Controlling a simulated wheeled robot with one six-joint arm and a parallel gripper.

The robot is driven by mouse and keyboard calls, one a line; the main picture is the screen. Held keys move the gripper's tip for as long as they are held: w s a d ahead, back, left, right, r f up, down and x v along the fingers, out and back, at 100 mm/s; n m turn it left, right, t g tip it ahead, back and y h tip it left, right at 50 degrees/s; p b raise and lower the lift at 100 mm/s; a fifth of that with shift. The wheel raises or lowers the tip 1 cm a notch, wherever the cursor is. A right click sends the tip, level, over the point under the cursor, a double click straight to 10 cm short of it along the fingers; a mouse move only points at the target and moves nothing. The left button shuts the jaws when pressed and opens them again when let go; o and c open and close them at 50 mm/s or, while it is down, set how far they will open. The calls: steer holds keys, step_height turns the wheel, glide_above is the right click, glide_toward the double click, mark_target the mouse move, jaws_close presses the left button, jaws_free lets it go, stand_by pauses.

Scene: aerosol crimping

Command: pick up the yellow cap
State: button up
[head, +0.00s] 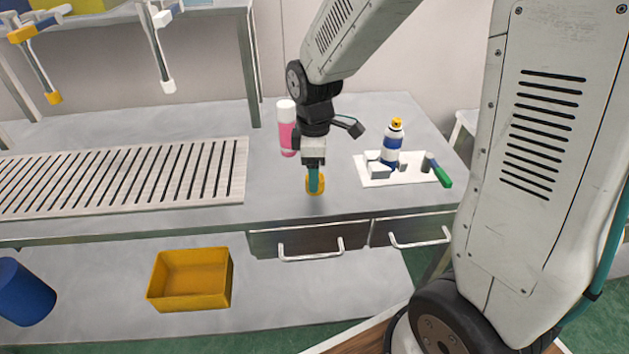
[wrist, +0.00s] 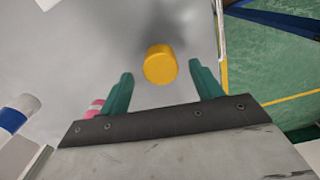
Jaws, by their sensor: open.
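The yellow cap (head: 321,186) stands on the grey table near its front edge in the head view, partly hidden behind my gripper's finger. In the wrist view the cap (wrist: 160,65) is a round yellow piece, a little beyond the fingertips and roughly between their lines. My gripper (head: 314,186) points down over the cap. In the wrist view my gripper (wrist: 161,70) has its two teal fingers wide apart, with nothing held between them.
A pink can (head: 286,138) with a white top stands behind my gripper. To the right, a blue and white can (head: 392,142) stands on a white board (head: 405,179) with grey blocks and a green-handled tool (head: 439,173). A slatted panel (head: 120,178) lies left. A yellow bin (head: 190,279) sits on the lower shelf.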

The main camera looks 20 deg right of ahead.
steer(key=shift+f, duration=1.3)
steer(key=c, duration=1)
